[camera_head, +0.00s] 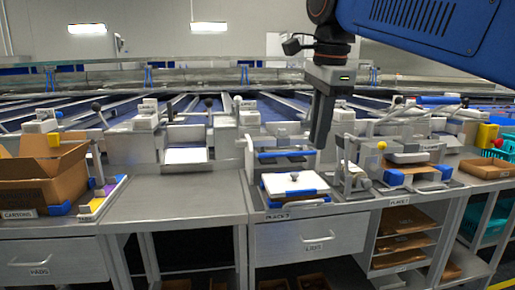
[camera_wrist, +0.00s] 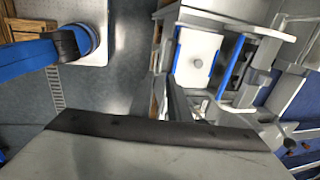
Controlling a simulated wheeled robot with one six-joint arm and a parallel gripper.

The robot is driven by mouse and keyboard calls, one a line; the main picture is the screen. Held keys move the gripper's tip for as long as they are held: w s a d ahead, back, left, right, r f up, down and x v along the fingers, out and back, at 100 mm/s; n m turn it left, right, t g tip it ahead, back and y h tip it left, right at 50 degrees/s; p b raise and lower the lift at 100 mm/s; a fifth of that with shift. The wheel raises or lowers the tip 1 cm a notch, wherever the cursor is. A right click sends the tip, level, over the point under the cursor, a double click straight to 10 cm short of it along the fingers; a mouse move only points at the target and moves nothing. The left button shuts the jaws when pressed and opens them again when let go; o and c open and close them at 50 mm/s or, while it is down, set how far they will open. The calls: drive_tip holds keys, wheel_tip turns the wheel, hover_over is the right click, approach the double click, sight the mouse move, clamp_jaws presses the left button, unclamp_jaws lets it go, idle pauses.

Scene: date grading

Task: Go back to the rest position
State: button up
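My gripper (camera_head: 322,138) hangs from the arm right of centre in the head view, fingers pointing down. It is in front of the conveyor lanes and above the bench station with a white pad edged in blue (camera_head: 294,184). A gap shows between the fingertips and the pad. The fingers overlap into one dark shape, so their opening cannot be judged. No held object shows. In the wrist view a dark finger (camera_wrist: 178,105) stands out beyond the grey gripper body, and the white pad (camera_wrist: 197,55) lies past it.
An open cardboard carton (camera_head: 42,172) stands on the left bench. A bare steel top (camera_head: 180,205) lies between it and the pad station. A lever-and-clamp station (camera_head: 410,170) and a teal crate (camera_head: 500,170) are at right. Drawers and shelves of flat cartons are below.

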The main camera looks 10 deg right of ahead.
drive_tip(key=s+d+f+n+t, duration=0.1)
drive_tip(key=s+f+n, duration=0.4)
drive_tip(key=f, duration=0.6)
drive_tip(key=s+d+f+n, duration=0.3)
drive_tip(key=f+n, duration=0.4)
drive_tip(key=f, duration=0.5)
drive_tip(key=s+d+f+n+t, duration=0.1)
drive_tip(key=s+f+n, duration=0.4)
drive_tip(key=f, duration=0.6)
drive_tip(key=shift+s+d+f+n+t, duration=0.2)
drive_tip(key=shift+s+d+n+t, duration=0.15)
drive_tip(key=shift+s+d, duration=0.45)
